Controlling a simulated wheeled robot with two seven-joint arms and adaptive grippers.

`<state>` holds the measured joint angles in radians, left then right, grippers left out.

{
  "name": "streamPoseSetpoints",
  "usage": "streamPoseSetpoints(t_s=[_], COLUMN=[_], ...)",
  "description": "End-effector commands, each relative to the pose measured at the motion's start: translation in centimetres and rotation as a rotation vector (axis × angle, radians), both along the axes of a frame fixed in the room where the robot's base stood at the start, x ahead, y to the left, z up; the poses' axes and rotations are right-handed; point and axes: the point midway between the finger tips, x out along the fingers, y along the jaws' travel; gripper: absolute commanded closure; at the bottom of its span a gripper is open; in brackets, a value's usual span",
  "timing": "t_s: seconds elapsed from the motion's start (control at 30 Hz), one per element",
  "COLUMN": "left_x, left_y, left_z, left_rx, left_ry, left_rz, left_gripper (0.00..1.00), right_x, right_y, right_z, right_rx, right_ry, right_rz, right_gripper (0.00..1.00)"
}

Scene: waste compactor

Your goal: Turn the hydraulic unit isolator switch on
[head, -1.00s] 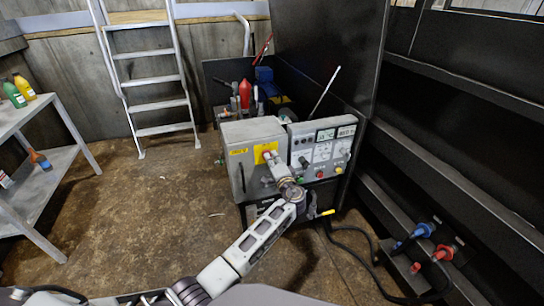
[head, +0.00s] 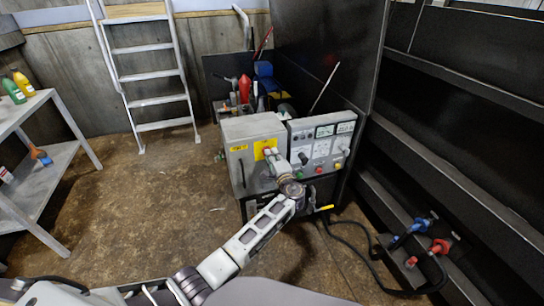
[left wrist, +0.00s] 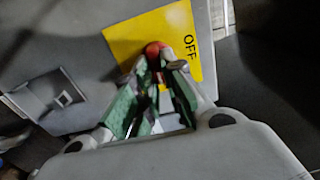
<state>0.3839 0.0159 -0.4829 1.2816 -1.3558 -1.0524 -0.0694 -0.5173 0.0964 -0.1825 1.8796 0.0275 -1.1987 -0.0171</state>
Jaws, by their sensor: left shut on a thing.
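The isolator switch is a red knob (left wrist: 153,48) on a yellow plate (left wrist: 122,40) marked OFF, on the front of a grey cabinet (head: 239,172). The yellow plate also shows in the head view (head: 259,149). My left gripper (left wrist: 161,62) faces the plate, with its green-padded fingers closed around the red knob. The left gripper also shows in the head view (head: 272,157), at the plate. The fingers hide much of the knob, so I cannot tell its exact angle. My right gripper is in neither view.
A control panel (head: 322,143) with meters and buttons adjoins the cabinet on the right. A yellow-handled part (head: 325,208) sticks out below it. Black cables (head: 355,228) lie on the floor at right. A ladder (head: 152,80) leans behind, and a shelf table (head: 45,180) stands at left.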

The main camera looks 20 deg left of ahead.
Motion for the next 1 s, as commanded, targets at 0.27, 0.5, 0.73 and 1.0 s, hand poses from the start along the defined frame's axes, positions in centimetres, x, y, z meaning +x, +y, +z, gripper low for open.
streamPoseSetpoints(t_s=[0.27, 0.5, 0.73, 1.0], left_x=[0.0, 0.0, -0.5, -2.6], left_y=[-0.1, 0.0, -0.4, -1.8], left_z=[0.0, 0.0, -0.1, -0.1], left_rx=[0.0, 0.0, -0.001, -0.001], left_ry=[0.0, 0.0, 0.001, 0.0], left_rz=[-0.003, -0.001, -0.002, -0.002], left_gripper=[0.67, 0.67, 0.67, 0.67], right_x=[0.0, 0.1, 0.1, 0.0], right_y=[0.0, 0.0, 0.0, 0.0], right_z=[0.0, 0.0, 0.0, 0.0], right_rx=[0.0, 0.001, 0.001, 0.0], right_ry=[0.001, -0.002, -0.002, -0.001], right_rz=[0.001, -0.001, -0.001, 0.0], right_gripper=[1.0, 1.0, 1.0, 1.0])
